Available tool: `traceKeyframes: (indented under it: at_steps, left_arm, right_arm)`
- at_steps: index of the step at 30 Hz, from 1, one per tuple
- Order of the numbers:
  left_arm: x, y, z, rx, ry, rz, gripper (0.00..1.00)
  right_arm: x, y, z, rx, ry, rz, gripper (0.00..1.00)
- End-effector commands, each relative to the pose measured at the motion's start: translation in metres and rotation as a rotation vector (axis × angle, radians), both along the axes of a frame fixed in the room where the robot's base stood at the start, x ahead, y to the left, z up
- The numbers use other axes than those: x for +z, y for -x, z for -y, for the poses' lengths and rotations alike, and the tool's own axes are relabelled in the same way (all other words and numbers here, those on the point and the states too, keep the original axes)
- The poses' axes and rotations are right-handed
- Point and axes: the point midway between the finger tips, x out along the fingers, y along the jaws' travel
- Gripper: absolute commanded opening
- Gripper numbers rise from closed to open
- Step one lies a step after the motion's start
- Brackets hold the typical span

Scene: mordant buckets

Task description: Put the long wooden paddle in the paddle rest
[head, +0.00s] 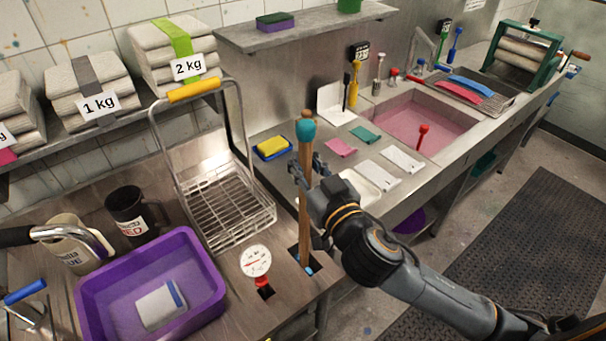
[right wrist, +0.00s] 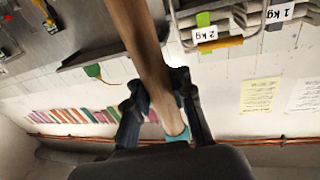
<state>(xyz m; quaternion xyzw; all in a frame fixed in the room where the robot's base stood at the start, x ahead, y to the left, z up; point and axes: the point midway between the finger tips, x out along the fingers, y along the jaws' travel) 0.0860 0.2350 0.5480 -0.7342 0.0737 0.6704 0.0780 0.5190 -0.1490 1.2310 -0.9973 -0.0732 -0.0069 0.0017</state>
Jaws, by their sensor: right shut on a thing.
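The long wooden paddle (head: 305,215) stands nearly upright near the front of the counter, with a teal band close to its top. My right gripper (head: 309,172) is shut on its upper shaft, below the band. The right wrist view also shows the wooden shaft (right wrist: 142,45) between the fingers (right wrist: 160,98). I cannot tell how deep the end sits. My left gripper is not in view.
A dial thermometer (head: 256,262) stands just left of the opening. A wire basket (head: 225,205) with a yellow-gripped handle is behind it. A purple tub (head: 95,290) and a black mug (head: 130,215) are at left. The pink sink (head: 440,112) lies to the right.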

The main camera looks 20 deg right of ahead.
Motion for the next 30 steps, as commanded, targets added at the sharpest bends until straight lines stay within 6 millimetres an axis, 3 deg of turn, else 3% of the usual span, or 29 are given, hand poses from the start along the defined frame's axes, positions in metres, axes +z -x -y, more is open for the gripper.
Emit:
traceKeyframes:
  at_steps: [6,19,20,23,30]
  left_arm:
    - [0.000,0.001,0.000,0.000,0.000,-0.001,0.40]
    - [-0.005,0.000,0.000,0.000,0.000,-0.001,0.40]
    - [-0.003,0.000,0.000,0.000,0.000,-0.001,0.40]
    - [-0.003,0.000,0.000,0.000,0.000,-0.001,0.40]
    - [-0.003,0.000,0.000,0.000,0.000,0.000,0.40]
  right_arm:
    - [-0.032,0.000,0.000,0.000,0.002,-0.003,0.00]
    - [-0.040,0.000,0.000,0.001,0.000,-0.001,0.00]
    - [-0.039,0.000,0.000,0.001,0.002,-0.004,0.23]
    - [-0.039,0.000,0.000,0.001,0.002,-0.004,0.43]
    - [-0.039,0.000,0.000,0.000,0.002,-0.004,0.45]
